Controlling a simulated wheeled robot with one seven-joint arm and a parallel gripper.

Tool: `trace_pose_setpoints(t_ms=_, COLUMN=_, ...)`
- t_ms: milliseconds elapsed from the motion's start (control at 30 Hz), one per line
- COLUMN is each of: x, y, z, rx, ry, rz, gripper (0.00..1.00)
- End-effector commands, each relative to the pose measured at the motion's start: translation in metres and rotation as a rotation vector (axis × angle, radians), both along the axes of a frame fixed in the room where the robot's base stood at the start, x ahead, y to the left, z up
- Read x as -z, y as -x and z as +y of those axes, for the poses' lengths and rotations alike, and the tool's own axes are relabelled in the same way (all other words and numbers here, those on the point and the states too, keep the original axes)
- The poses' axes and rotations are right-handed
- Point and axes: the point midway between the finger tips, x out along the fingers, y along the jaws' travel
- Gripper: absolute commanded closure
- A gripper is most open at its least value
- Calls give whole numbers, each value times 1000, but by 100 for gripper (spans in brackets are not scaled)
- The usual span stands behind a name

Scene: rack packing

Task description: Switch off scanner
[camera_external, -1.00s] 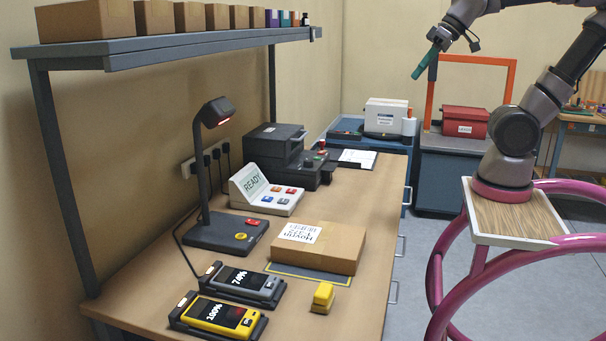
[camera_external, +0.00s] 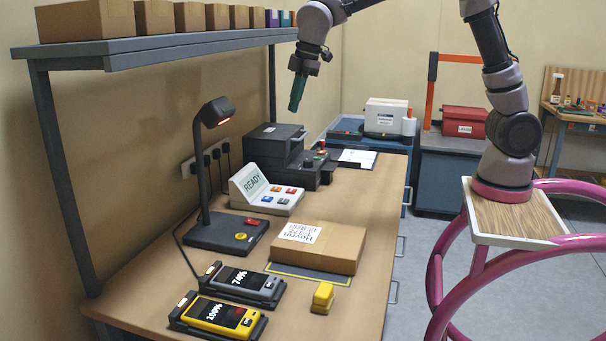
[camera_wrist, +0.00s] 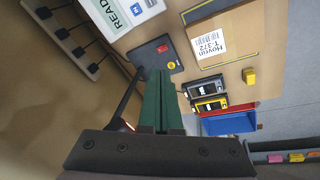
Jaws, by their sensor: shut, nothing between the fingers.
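The stand scanner has a bent black post, a hooded head (camera_external: 216,111) with a red glow beneath it, and a dark base (camera_external: 215,236). The base carries a red button (camera_external: 251,222) and a round yellow button (camera_external: 241,237). In the wrist view the base (camera_wrist: 150,50) with both buttons lies just beyond my fingertips. Two handheld devices sit in docks at the bench front: a grey one (camera_external: 246,283) reading 74% and a yellow one (camera_external: 218,315) reading 100%. My gripper (camera_external: 294,108), with green fingers, is shut and empty, high above the bench's back part, touching nothing.
A taped carton (camera_external: 325,252) lies on a mat right of the scanner base, with a yellow block (camera_external: 322,298) in front. A READY panel (camera_external: 265,190) and a dark machine (camera_external: 280,150) stand behind. A shelf (camera_external: 170,45) with boxes overhangs at left.

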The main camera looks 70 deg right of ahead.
Motion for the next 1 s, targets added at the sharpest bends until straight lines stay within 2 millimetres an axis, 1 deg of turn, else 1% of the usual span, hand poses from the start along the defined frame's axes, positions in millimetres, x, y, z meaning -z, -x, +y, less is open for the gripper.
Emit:
trace_pose_setpoints(t_ms=33, x=18, y=-14, z=10, rx=-55, ry=20, rz=15, gripper=100)
trace_pose_setpoints(t_ms=167, x=60, y=-45, z=32, rx=-209, ry=73, rz=43, gripper=100)
trace_pose_setpoints(t_ms=200, x=73, y=-53, z=39, rx=-255, ry=88, rz=50, gripper=100)
trace_pose_setpoints(t_ms=300, x=105, y=-70, z=54, rx=-361, ry=120, rz=69, gripper=100)
trace_pose_setpoints(t_ms=400, x=132, y=-82, z=65, rx=-442, ry=145, rz=84, gripper=100)
trace_pose_setpoints(t_ms=500, x=151, y=-89, z=73, rx=-504, ry=163, rz=94, gripper=100)
trace_pose_setpoints(t_ms=600, x=162, y=-93, z=78, rx=-540, ry=173, rz=100, gripper=100)
trace_pose_setpoints(t_ms=700, x=167, y=-95, z=80, rx=-553, ry=177, rz=102, gripper=100)
trace_pose_setpoints(t_ms=1000, x=167, y=-94, z=79, rx=-554, ry=177, rz=102, gripper=100)
